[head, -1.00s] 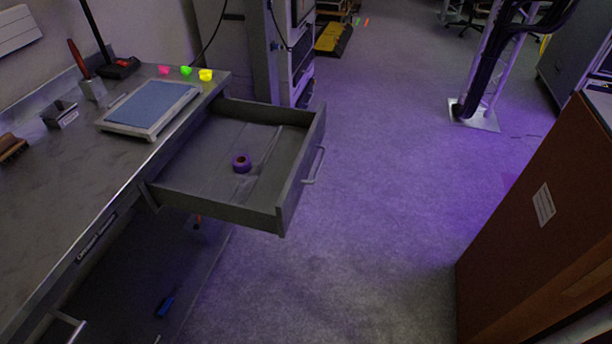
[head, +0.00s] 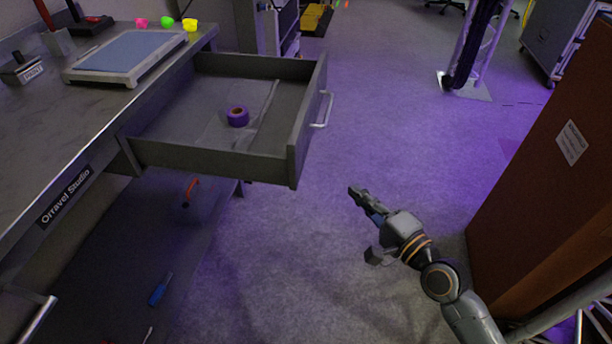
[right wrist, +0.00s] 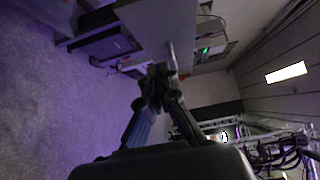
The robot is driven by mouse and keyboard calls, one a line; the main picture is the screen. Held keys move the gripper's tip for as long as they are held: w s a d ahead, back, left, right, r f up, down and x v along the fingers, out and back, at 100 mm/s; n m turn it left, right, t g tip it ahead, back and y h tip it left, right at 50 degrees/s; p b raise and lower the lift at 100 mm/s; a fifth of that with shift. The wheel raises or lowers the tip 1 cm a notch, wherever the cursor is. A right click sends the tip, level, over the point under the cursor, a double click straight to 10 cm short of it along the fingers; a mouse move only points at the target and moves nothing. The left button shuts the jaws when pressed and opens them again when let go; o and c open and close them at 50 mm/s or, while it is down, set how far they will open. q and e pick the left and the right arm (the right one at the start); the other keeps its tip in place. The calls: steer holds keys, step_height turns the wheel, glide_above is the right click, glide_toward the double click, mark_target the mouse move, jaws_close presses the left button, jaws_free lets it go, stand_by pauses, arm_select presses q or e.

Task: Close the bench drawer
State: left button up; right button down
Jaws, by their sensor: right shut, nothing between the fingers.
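The bench drawer (head: 215,162) is grey and pulled well out from the steel bench (head: 60,130). Its front panel (head: 308,125) faces right and carries a silver bar handle (head: 325,110). A purple roll of tape (head: 238,116) lies inside the drawer. My right gripper (head: 358,196) is to the right of and nearer than the drawer front, apart from it. Its fingers are shut and empty; they also show shut in the right wrist view (right wrist: 155,88). In that view a drawer-like grey shape is beyond the fingers, rotated. My left gripper is not in view.
A scale-like blue-topped plate (head: 130,55) and small coloured pieces (head: 167,21) are on the bench. A brown cabinet (head: 530,170) stands at right, close to my right arm. Open carpet (head: 390,130) lies between drawer and cabinet. Tools lie on the lower shelf (head: 130,260).

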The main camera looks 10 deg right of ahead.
glide_toward(302, 152)
steer(key=w+d, duration=0.1)
steer(key=w, duration=0.3)
steer(key=a, duration=0.2)
steer(key=w, duration=0.1)
steer(key=shift+a+f, duration=0.3)
steer(key=shift+a, duration=0.1)
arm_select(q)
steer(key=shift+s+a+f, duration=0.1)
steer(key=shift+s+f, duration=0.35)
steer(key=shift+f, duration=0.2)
arm_select(e)
steer(key=shift+w+a, duration=0.15)
steer(key=shift+a, duration=0.25)
